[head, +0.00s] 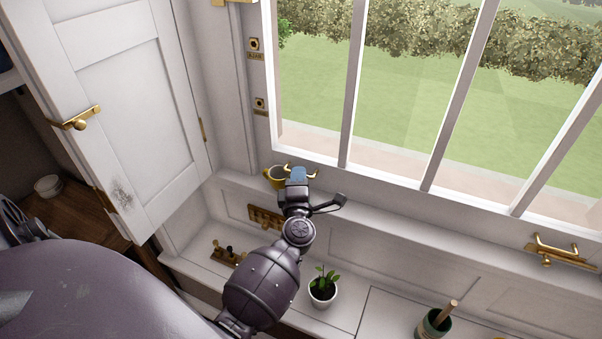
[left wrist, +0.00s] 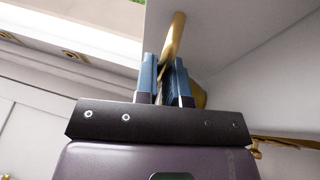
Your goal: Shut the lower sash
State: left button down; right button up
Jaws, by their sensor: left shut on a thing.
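The lower sash (head: 348,168) is a white frame with upright bars and glass in front of a lawn. Brass lift handles show low on the window: one at the left (head: 313,174), one at the right (head: 556,250). My left gripper (head: 298,175) is at the left handle. In the left wrist view, the blue fingers (left wrist: 164,78) are shut on the brass handle (left wrist: 174,38), which rises from between them against a white surface. The gripper hides part of the handle in the head view. I cannot tell the gap under the sash. My right gripper is not in view.
A white panelled door (head: 130,110) stands at the left.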

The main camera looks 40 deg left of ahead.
pick_arm(q)
jog(key=shift+s+f, duration=0.1)
jog(key=shift+f, duration=0.35)
jog(key=c, duration=1.7)
grip_release()
jog(key=o, duration=0.5)
jog(key=shift+r, duration=0.15)
jog(key=shift+d, duration=0.15)
jog(key=shift+s+d, duration=0.2)
jog(key=shift+s, duration=0.2)
jog(key=v, duration=0.9)
jog(key=shift+s+d, duration=0.25)
jog(key=shift+d, duration=0.05)
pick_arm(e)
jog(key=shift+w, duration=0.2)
